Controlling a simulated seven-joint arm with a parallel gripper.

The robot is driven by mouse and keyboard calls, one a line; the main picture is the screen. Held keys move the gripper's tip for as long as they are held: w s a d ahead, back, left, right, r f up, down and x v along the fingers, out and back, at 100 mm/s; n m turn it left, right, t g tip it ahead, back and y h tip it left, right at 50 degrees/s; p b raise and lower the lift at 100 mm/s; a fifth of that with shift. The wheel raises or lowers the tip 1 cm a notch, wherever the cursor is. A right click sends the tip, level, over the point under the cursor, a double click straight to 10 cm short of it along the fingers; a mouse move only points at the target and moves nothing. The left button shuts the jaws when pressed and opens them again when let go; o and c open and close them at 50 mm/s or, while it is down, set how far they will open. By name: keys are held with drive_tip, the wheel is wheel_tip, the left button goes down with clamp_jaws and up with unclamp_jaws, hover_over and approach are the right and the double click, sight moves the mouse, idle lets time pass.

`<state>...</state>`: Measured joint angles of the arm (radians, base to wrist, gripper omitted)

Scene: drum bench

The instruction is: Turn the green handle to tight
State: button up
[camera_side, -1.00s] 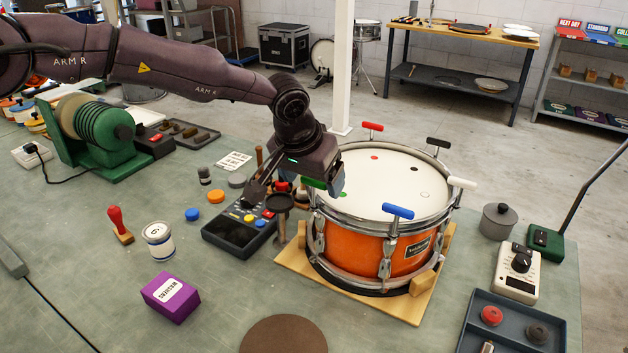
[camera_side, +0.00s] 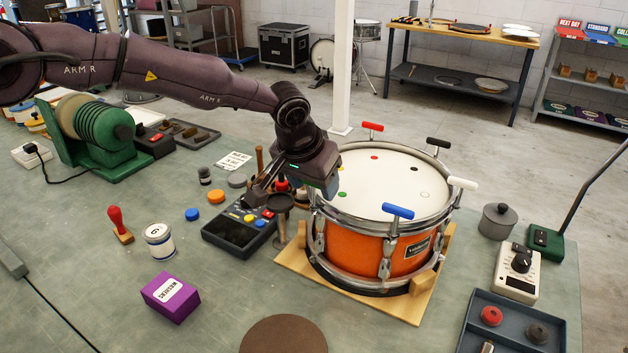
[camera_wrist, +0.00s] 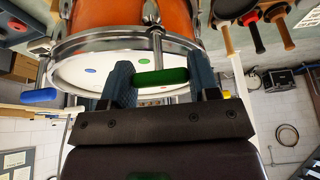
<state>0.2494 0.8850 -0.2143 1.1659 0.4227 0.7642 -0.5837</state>
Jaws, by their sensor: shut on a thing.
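The orange drum (camera_side: 372,253) stands on a wooden base with its white drumhead (camera_side: 385,180) facing up. T-shaped coloured handles stand around its rim. In the wrist view the green handle (camera_wrist: 161,77) lies between the blue-grey fingers of my gripper (camera_wrist: 160,80), on top of a metal tension rod. My gripper is shut on it. In the side view my gripper (camera_side: 322,180) is at the drum's left rim and hides the green handle. A green dot (camera_side: 342,194) shows on the drumhead beside it. No tight mark is legible.
Around the rim are the blue handle (camera_side: 398,212), white handle (camera_side: 462,183), black handle (camera_side: 439,143) and red handle (camera_side: 373,127). A dark keypad device (camera_side: 239,232) and a round-topped stand (camera_side: 281,203) sit close left of the drum. The front bench is partly clear.

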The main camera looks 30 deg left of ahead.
drive_tip(key=m+h, duration=0.1)
drive_tip(key=m, duration=0.1)
drive_tip(key=m+h, duration=0.1)
drive_tip(key=m, duration=0.2)
drive_tip(key=shift+a+g, duration=0.1)
drive_tip(key=shift+g, duration=0.2)
drive_tip(key=m, duration=0.2)
drive_tip(key=m+g+h, duration=0.1)
drive_tip(key=m, duration=0.2)
drive_tip(key=shift+h, duration=0.3)
drive_tip(key=m+g, duration=0.1)
drive_tip(key=m, duration=0.2)
drive_tip(key=m+g, duration=0.1)
drive_tip(key=m, duration=0.2)
drive_tip(key=shift+h, duration=0.4)
drive_tip(key=m+g, duration=0.2)
drive_tip(key=m, duration=0.3)
drive_tip(key=shift+m+g, duration=0.3)
drive_tip(key=shift+m, duration=0.1)
drive_tip(key=o, duration=0.9)
